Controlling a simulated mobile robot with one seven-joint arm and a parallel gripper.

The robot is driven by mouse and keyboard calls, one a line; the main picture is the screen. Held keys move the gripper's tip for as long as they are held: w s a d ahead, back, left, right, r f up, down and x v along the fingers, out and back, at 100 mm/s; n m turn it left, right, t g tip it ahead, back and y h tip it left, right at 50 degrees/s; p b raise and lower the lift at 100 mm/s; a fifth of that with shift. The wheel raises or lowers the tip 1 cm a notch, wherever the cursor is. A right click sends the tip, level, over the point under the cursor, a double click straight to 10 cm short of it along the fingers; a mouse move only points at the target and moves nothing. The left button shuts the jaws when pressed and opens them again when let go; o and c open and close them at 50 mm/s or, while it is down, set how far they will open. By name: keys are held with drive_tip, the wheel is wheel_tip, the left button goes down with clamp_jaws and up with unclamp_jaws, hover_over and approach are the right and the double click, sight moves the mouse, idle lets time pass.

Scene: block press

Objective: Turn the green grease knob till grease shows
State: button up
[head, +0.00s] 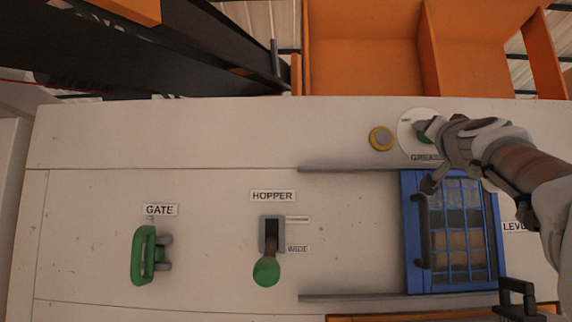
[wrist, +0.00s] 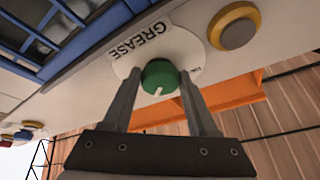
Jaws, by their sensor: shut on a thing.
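The green grease knob (wrist: 160,77) sits on a white round plate marked GREASE (wrist: 180,48) in the wrist view. A white pointer line shows on the knob's face. My gripper (wrist: 161,82) is shut on the knob, one finger on each side. In the head view my gripper (head: 436,132) covers most of the knob, and only a bit of green shows at the plate (head: 405,131). A yellow-ringed round part (wrist: 234,27) with a brown centre is beside the plate; it also shows in the head view (head: 381,138). I cannot tell whether grease shows in it.
A blue barred guard (head: 409,240) with a dark handle is below the knob. A green HOPPER lever (head: 266,271) and a green GATE handle (head: 144,256) are to the left. Orange bins (head: 365,50) stand behind the panel's top edge.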

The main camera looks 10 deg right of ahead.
drive_tip(key=o, duration=1.4)
drive_tip(key=shift+c, duration=0.2)
drive_tip(key=b+v, duration=0.3)
drive_tip(key=v, duration=1.4)
drive_tip(key=shift+s+a+b, duration=0.15)
drive_tip(key=shift+b, duration=0.25)
